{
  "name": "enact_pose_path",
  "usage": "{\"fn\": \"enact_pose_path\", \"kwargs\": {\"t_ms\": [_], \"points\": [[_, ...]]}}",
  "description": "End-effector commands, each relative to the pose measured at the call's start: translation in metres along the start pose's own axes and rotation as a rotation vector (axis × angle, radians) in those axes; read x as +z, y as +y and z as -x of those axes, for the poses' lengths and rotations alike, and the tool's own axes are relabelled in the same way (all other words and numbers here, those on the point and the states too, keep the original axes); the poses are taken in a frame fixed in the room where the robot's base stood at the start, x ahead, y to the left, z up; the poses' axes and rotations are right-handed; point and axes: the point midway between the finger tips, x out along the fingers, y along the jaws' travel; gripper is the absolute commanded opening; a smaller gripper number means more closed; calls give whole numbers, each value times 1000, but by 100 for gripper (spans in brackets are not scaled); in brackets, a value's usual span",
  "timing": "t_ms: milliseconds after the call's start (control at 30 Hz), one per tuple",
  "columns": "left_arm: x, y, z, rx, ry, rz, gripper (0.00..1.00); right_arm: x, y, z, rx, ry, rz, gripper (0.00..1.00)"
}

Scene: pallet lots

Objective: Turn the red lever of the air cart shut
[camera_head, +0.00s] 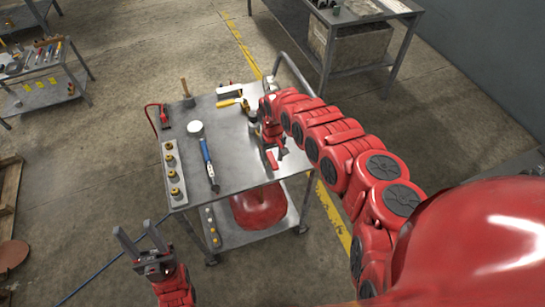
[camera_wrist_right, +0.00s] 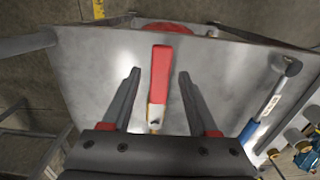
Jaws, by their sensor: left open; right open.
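The air cart (camera_head: 228,170) is a grey metal trolley with a red tank (camera_head: 259,205) on its lower shelf. The red lever (camera_wrist_right: 161,80) shows in the right wrist view as a long red handle on a brass-coloured stem. It lies between the two fingers of my right gripper (camera_wrist_right: 158,82), with a gap on each side. The red lever (camera_head: 272,159) also shows in the head view, partly beside my right gripper (camera_head: 274,146), which is over the cart top. My right gripper is open. My left gripper (camera_head: 134,230) is open and empty, left of the cart's front corner.
A blue-handled tool (camera_head: 208,163), a white round item (camera_head: 195,128) and a strip with several brass fittings (camera_head: 173,173) are on the cart top. A yellow-handled tool (camera_head: 228,103) lies at its back. A workbench (camera_head: 345,20) stands behind. The floor around my left gripper is mostly clear.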

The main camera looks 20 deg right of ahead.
Motion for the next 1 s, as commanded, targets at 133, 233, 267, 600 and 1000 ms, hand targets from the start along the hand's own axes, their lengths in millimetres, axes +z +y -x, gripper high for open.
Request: {"fn": "enact_pose_path", "kwargs": {"t_ms": [133,233,267,600,1000], "points": [[0,0,0,0,0,0,50,0,0,0,0,0,0,56],[0,0,0,0,0,0,50,0,0,0,0,-1,0,38],[0,0,0,0,0,0,50,0,0,0,0,-1,0,33],[0,0,0,0,0,0,50,0,0,0,0,-1,0,0],[0,0,0,0,0,0,50,0,0,0,-1,-1,0,0]]}}
